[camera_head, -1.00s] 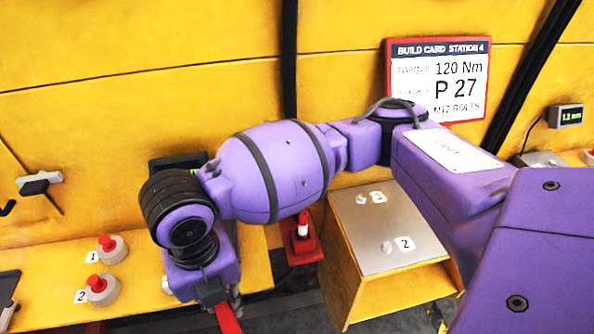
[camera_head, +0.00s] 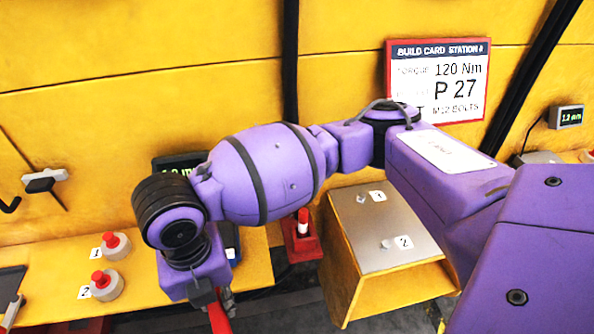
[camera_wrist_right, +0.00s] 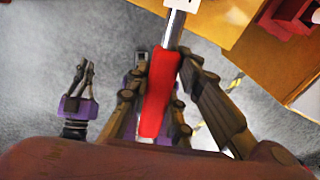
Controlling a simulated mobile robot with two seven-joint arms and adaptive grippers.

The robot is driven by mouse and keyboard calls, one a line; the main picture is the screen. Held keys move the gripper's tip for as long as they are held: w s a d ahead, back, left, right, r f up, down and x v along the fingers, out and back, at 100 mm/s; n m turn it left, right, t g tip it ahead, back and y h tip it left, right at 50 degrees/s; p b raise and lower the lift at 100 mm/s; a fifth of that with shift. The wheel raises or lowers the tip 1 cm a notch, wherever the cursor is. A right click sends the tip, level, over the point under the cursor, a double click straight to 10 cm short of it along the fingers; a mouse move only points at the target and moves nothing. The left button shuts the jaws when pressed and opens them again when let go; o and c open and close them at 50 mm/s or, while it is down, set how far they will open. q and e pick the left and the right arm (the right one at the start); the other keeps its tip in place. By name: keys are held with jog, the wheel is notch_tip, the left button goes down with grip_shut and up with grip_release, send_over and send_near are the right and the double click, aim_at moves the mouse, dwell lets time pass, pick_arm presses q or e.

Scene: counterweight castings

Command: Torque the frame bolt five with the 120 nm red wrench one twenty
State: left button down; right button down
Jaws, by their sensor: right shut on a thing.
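The red wrench shows in the right wrist view by its red handle (camera_wrist_right: 158,95) and its steel shaft (camera_wrist_right: 178,28), which runs to the upper edge. A bit of the red handle (camera_head: 218,319) shows at the bottom of the head view. My right gripper (camera_head: 222,299) is shut on the red handle, with its fingers (camera_wrist_right: 155,75) on both sides of it. The wrench's far end is mostly out of view. My left gripper (camera_wrist_right: 84,68) shows at the left of the right wrist view, too small to judge its opening. I cannot make out a bolt marked five.
A box with a grey top plate (camera_head: 385,240) carries small numbered bolts, one marked 2. Red-topped knobs (camera_head: 115,244) marked 1 and 2 stand on the yellow bench (camera_head: 60,270). A build card (camera_head: 440,82) reads 120 Nm.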

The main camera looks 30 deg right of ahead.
pick_arm(q)
jog(key=shift+w+r, duration=0.5)
jog(key=shift+r, duration=0.25)
pick_arm(e)
jog(key=shift+w+a+m, duration=0.1)
jog(key=shift+a+m, duration=0.3)
jog(key=shift+a, duration=0.25)
pick_arm(q)
jog(key=shift+w+r+p, duration=0.2)
jog(key=shift+r+p, duration=0.05)
jog(key=shift+p, duration=0.2)
pick_arm(e)
jog(key=shift+w+a+r+m, duration=0.1)
jog(key=shift+a+m, duration=0.2)
jog(key=shift+a, duration=0.05)
pick_arm(q)
jog(key=shift+w+r+t, duration=0.25)
jog(key=shift+r+t, duration=0.05)
jog(key=shift+r, duration=0.05)
pick_arm(e)
jog(key=shift+a+m, duration=0.3)
jog(key=shift+a, duration=0.2)
jog(key=shift+w, duration=0.1)
pick_arm(q)
jog(key=shift+w+r+p, duration=0.1)
jog(key=shift+r+p, duration=0.1)
jog(key=shift+p, duration=0.1)
pick_arm(e)
jog(key=shift+a, duration=0.2)
